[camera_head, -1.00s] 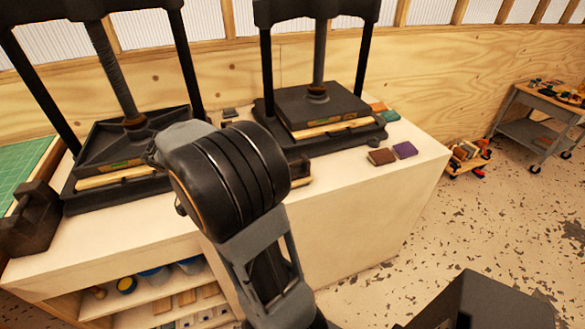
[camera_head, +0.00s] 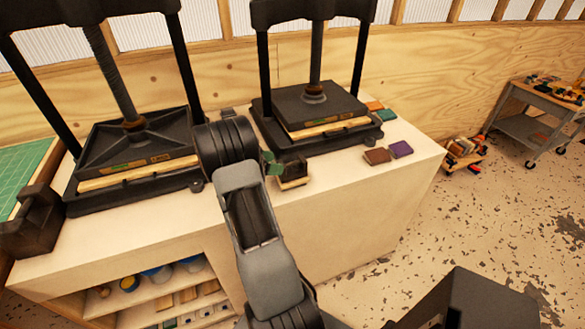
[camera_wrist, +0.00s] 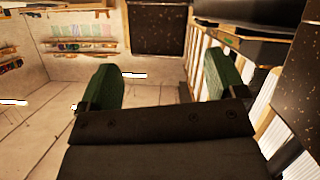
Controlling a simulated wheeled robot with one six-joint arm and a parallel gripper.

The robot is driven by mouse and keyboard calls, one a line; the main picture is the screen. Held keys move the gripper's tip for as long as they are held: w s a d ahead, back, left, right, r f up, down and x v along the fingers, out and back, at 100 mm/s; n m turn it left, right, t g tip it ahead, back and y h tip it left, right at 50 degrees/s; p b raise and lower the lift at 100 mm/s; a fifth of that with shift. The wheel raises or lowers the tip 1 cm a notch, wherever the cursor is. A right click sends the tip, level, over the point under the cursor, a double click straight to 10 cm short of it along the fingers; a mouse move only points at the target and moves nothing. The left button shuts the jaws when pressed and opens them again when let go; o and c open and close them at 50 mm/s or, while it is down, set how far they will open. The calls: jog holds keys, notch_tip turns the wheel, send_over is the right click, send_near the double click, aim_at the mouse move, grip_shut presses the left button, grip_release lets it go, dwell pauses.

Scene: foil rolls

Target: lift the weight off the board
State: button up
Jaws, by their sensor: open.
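A dark block with a handle on top (camera_head: 38,222), which looks like the weight, stands at the left front corner of the pale bench. What lies under it is hard to make out. A smaller dark block with a pale lower part (camera_head: 292,176) sits at the bench's front edge, before the right press; I cannot tell what it is.
Two black screw presses, left (camera_head: 130,150) and right (camera_head: 315,115), stand on the bench (camera_head: 120,240), with light boards clamped under their plates. Brown and purple books (camera_head: 377,156) lie at the right. A green mat (camera_head: 22,172) is at far left. Open floor lies right, before a cart (camera_head: 535,120).

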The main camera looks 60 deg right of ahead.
aim_at(288, 164)
jog(key=shift+p+x, duration=1.4)
jog(key=shift+x, duration=1.65)
jog(key=shift+w, duration=0.1)
grip_shut()
jog(key=shift+r, duration=0.1)
